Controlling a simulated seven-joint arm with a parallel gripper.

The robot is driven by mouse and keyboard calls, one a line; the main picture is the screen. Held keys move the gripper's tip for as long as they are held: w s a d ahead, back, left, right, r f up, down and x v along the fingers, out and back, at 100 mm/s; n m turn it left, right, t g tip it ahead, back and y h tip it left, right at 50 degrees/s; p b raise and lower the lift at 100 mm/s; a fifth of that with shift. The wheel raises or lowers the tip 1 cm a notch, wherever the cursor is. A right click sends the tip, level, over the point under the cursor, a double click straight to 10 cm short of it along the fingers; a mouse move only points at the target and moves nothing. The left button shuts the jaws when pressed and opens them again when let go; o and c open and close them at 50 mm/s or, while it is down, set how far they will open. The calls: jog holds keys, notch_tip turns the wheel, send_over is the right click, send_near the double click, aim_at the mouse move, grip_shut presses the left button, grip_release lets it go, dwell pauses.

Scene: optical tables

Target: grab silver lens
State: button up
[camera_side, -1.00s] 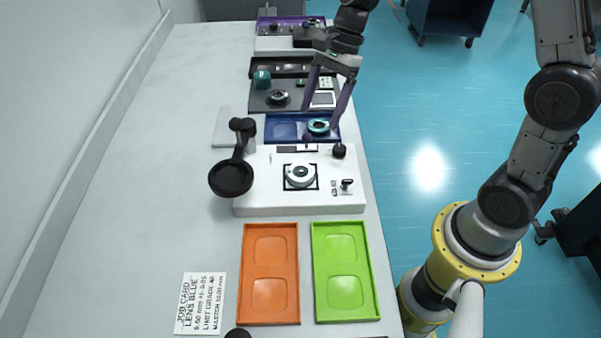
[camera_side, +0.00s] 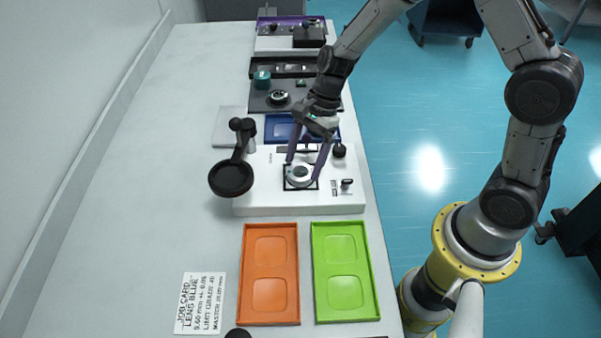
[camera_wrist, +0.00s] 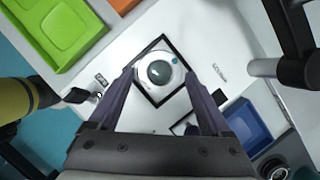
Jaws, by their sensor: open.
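A round silver lens (camera_side: 299,175) sits on a black-framed square on the white instrument (camera_side: 260,199). In the wrist view the lens (camera_wrist: 160,72) shows a silver-white ring around grey glass, with a small blue mark on its right side. My gripper (camera_side: 303,170) is open and points down over the lens. In the wrist view its two purple fingers (camera_wrist: 160,76) appear on either side of the lens with nothing held. I cannot tell how far the fingertips are above it.
A black round-ended arm (camera_side: 231,178) stands at the instrument's left, and a black knob (camera_side: 339,150) at its back right. A blue tray (camera_side: 277,128) lies behind. Orange (camera_side: 270,245) and green (camera_side: 341,244) trays lie in front, both empty. A job card (camera_side: 201,303) lies front left.

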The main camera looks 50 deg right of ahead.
jog(key=shift+x, duration=0.8)
jog(key=shift+c, duration=0.4)
jog(key=c, duration=1.1)
jog(key=shift+r, duration=0.15)
